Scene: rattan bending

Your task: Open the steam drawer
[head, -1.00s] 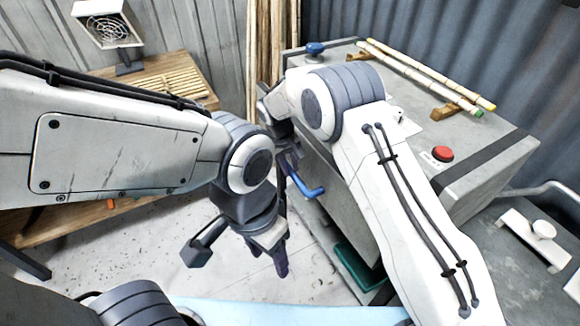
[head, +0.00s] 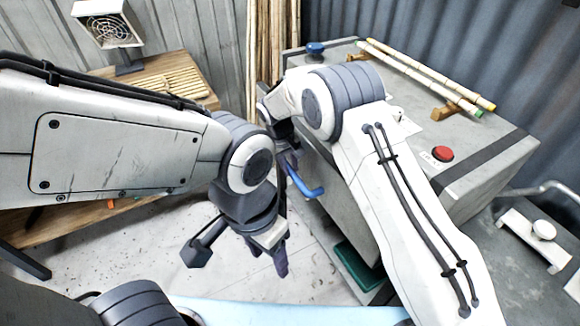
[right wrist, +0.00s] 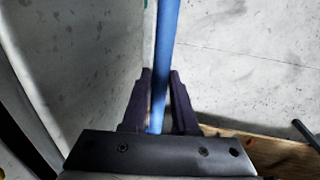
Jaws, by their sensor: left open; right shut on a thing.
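The blue handle (head: 308,188) shows at the front of the grey steam box (head: 345,190); its far end is hidden behind my right arm. In the right wrist view, the blue bar of the handle (right wrist: 166,35) runs between the dark fingers of my right gripper (right wrist: 159,74), which is shut on it. In the head view my right gripper is mostly hidden by its own arm. My left gripper (head: 281,262) is open and empty, pointing down below and left of the handle, apart from the box. I cannot tell how far the drawer is out.
On the box top are a red button (head: 443,154), a blue knob (head: 315,48) and rattan poles (head: 420,75) on wooden rests. A wooden bench (head: 150,85) with a fan unit (head: 108,28) stands at the back left. A green tray (head: 355,268) lies low at the box. The floor between is clear.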

